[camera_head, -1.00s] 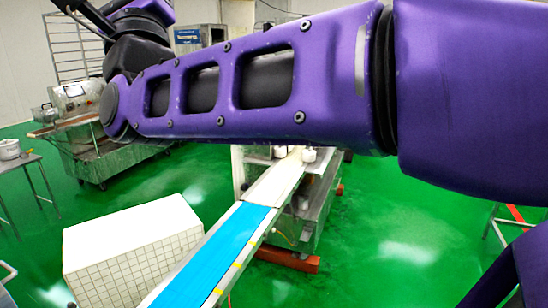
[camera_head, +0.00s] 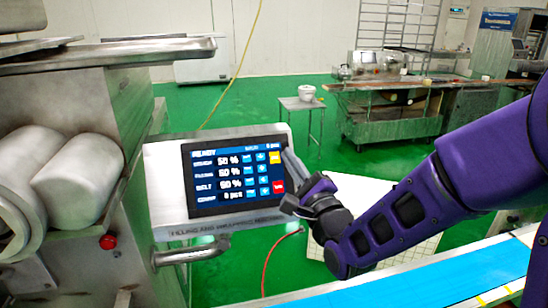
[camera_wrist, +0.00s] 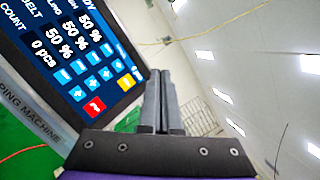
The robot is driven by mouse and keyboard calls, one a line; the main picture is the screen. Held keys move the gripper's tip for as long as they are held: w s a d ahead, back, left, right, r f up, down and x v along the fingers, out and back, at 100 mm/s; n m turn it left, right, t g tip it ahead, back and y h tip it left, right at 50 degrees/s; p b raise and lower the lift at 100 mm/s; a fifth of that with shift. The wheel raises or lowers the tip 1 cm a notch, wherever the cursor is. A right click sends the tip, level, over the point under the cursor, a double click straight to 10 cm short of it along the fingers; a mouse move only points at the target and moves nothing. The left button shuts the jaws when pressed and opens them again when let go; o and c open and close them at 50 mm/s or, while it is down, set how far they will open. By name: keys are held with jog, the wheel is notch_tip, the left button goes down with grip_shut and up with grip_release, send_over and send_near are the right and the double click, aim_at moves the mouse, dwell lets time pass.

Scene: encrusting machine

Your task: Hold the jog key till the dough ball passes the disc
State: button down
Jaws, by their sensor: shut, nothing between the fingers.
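The machine's touch panel (camera_head: 235,175) has a lit screen with percent rows, a count of 0 pcs and blue keys. A yellow key (camera_head: 275,157) and a red key (camera_head: 278,187) sit at its right side; their labels are too small to read, so I cannot tell which is the jog key. My gripper (camera_head: 290,158) is shut and empty at the panel's right edge, close to the yellow key. In the wrist view its fingers (camera_wrist: 160,80) point up beside the yellow key (camera_wrist: 126,82); contact cannot be told. No dough ball or disc is visible.
The blue conveyor belt (camera_head: 420,290) runs along the lower right, below my arm. Metal machine housing with white rollers (camera_head: 85,180) and a red button (camera_head: 108,242) stands left of the panel. A small table with a white pot (camera_head: 306,93) is behind.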

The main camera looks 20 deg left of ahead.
aim_at(275, 158)
jog(key=shift+f, duration=0.1)
jog(key=shift+w+a+f+b, duration=0.65)
jog(key=shift+w+f+b, duration=0.1)
jog(key=shift+w, duration=0.3)
jog(key=shift+w+a+f+b, duration=0.7)
jog(key=shift+w, duration=0.4)
jog(key=shift+w+a+f+b, duration=0.65)
jog(key=shift+w+f+b, duration=0.1)
jog(key=shift+w, duration=0.3)
jog(key=shift+w+f, duration=0.1)
jog(key=shift+w+a+f+b, duration=0.1)
jog(key=shift+w+a+b, duration=0.05)
jog(key=shift+w+b, duration=0.15)
